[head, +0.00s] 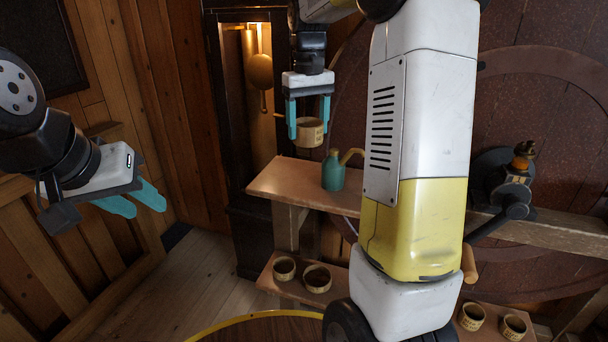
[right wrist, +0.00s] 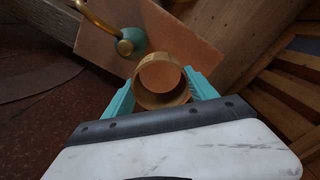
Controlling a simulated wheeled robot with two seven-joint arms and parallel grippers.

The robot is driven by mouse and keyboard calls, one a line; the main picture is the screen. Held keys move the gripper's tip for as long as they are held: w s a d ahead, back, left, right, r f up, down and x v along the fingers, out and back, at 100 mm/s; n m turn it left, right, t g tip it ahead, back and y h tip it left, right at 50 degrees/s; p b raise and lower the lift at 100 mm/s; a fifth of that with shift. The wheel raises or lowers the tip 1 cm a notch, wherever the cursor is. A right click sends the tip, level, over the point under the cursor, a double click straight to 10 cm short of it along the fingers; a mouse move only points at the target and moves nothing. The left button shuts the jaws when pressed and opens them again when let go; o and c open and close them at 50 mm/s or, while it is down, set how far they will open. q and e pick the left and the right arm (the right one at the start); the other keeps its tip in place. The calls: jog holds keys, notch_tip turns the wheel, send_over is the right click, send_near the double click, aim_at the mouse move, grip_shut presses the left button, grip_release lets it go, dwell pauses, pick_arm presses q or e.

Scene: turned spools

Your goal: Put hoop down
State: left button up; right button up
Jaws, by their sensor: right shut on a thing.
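My right gripper (head: 309,108) is shut on a tan wooden hoop (head: 311,134), a short open ring with dark marks on its side. The hoop hangs between the teal fingers, above the left part of the upper wooden shelf (head: 280,184). In the right wrist view the hoop (right wrist: 161,98) sits between the fingertips, and the shelf (right wrist: 190,45) shows through it and beyond it. My left gripper (head: 135,199) is at the far left, empty, with its fingers apart, away from the shelf.
A teal oil can (head: 334,174) with a brass spout stands on the upper shelf, close to the held hoop. Similar hoops stand on the lower shelf (head: 268,285). My arm blocks the middle right. The shelf's left end is bare.

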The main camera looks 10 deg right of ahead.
send_near(308, 179)
notch_tip(308, 179, down, 5)
jog(key=shift+s+a+f, duration=0.1)
jog(key=shift+f, duration=0.1)
jog(key=shift+f, duration=0.1)
dwell(0.3)
jog(key=o, duration=1.3)
